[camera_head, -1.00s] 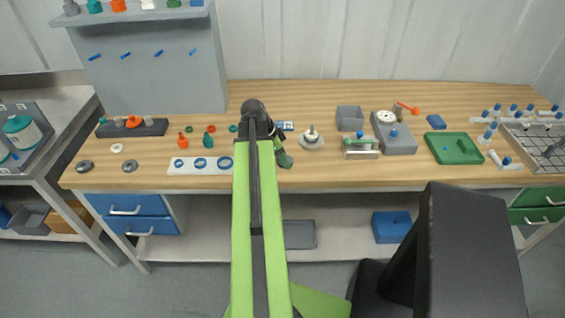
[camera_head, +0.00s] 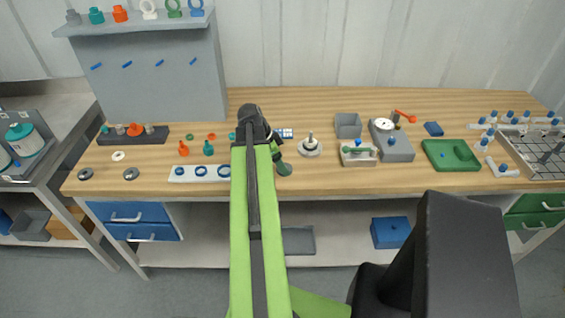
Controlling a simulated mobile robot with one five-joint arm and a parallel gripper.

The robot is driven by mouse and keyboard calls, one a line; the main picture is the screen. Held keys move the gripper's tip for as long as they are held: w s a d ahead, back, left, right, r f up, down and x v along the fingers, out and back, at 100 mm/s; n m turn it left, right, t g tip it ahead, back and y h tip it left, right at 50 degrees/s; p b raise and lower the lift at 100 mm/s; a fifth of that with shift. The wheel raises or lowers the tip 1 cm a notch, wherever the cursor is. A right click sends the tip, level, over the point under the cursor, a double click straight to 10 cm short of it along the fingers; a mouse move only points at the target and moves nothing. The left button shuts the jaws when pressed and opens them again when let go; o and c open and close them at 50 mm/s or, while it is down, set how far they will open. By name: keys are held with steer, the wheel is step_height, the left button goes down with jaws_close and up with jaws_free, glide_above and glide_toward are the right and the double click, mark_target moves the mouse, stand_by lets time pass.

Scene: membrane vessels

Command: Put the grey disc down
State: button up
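Two dark grey discs lie flat at the left front of the bench: one grey disc (camera_head: 85,174) near the left edge and another grey disc (camera_head: 131,173) to its right. My arm reaches over the front of the bench, and my gripper (camera_head: 279,158) is at its far end, mostly hidden behind the arm. A dark greenish rounded shape (camera_head: 284,169) shows at the gripper end; I cannot tell whether it is held or separate. The fingers are too small and hidden to show whether they are open or shut.
A white strip with blue rings (camera_head: 183,171) lies left of my arm. Right of the gripper stand a round metal piece (camera_head: 310,148), a grey bin (camera_head: 348,125), a grey instrument (camera_head: 396,151) and a green tray (camera_head: 451,155). Bare wood shows along the front edge.

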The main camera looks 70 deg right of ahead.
steer(key=p+v, duration=0.8)
steer(key=v, duration=0.2)
